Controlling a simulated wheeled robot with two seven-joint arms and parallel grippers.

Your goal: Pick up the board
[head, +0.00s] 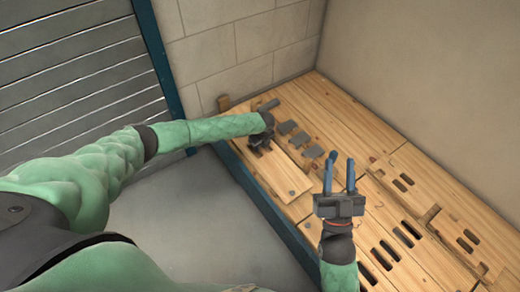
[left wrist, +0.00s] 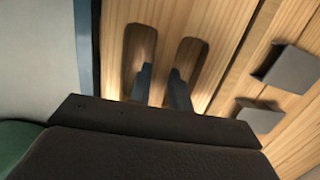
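The board (head: 287,178) is a light wooden plank lying along the bench's left edge in the head view. In the left wrist view the board (left wrist: 220,28) has two rounded slots side by side. My left gripper (left wrist: 160,70) is over it, with its fingers apart at the facing edges of the two slots, on either side of the wooden strip between them. I cannot tell whether they press on the strip. In the head view my left gripper (head: 260,145) hides the board's far end. My right gripper (head: 340,162) is open and empty above the bench.
Several grey pieces (head: 300,138) lie on the bench beside the board; two show in the left wrist view (left wrist: 285,66). More slotted wooden boards (head: 405,182) cover the bench to the right. Walls close the back and right. Grey floor (head: 200,225) lies left of the bench.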

